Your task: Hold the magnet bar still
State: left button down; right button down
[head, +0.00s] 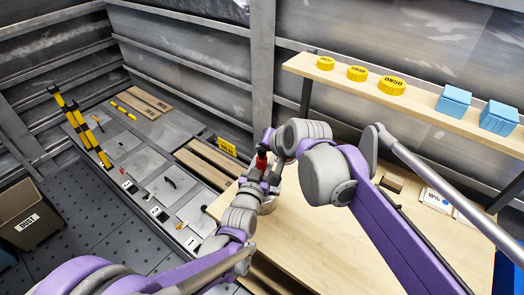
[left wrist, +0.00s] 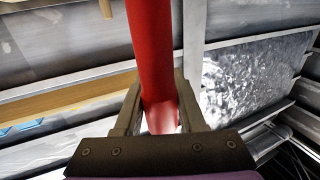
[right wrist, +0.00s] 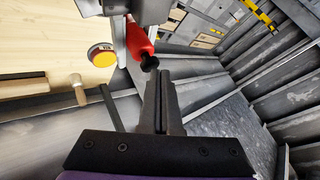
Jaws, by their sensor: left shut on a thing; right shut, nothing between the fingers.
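The magnet bar (left wrist: 152,50) has a red round grip that stands between the fingers of my left gripper (left wrist: 158,92) in the left wrist view. The left gripper is shut on it. In the right wrist view the red bar (right wrist: 139,40) ends in a black tip close to my right gripper (right wrist: 160,78). The right gripper's fingers are shut together and empty; I cannot tell whether they touch the tip. In the head view the red bar (head: 262,160) shows small between the two arms, and the rest of it is hidden.
A wooden bench (head: 320,240) lies below my arms. A shelf (head: 420,105) behind holds yellow caps (head: 357,73) and blue boxes (head: 453,101). Grey panels with black handles (head: 165,185) and yellow-black posts (head: 90,135) are at left, with a brown bin (head: 25,215).

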aim_at(263, 157)
jog(key=shift+f, duration=0.55)
dwell(0.6)
jog(key=shift+r, duration=1.15)
jog(key=shift+r, duration=2.55)
pick_arm(q)
jog(key=shift+c, duration=2.1)
grip_release()
